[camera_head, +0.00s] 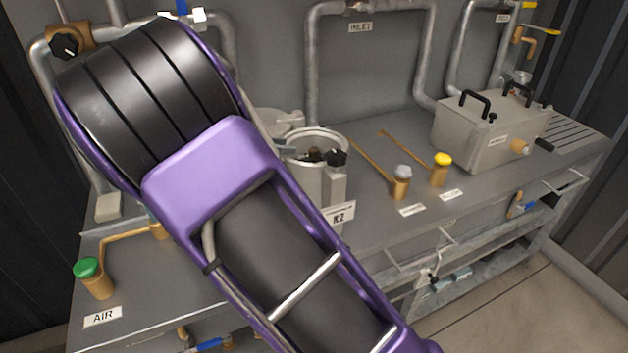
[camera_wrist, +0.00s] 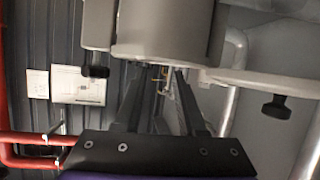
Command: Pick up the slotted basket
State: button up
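The slotted basket cannot be made out clearly. An open round metal pot (camera_head: 309,179) stands on the bench near the K2 label, with small dark and brass-coloured parts showing in its mouth; I cannot tell whether these belong to the basket. My gripper (camera_wrist: 156,75) shows in the wrist view with its two dark fingers apart and nothing visible between them. A grey cylindrical body (camera_wrist: 165,35) with black knobs is at the top of that view, close to the fingertips; contact cannot be told. In the head view my gripper is hidden behind my purple arm.
A grey box with black handles (camera_head: 488,135) stands at the right of the bench. Two brass valves, one grey-capped (camera_head: 402,183) and one yellow-capped (camera_head: 440,170), stand between it and the pot. A green-capped valve (camera_head: 93,278) is at the left. Pipes (camera_head: 312,70) run along the back.

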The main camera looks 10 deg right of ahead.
aim_at(313, 149)
jog(key=x, duration=0.7)
jog(key=shift+w+d+f, duration=0.1)
jog(key=shift+d+f, duration=0.1)
jog(key=shift+f, duration=0.15)
grip_shut()
dwell(1.1)
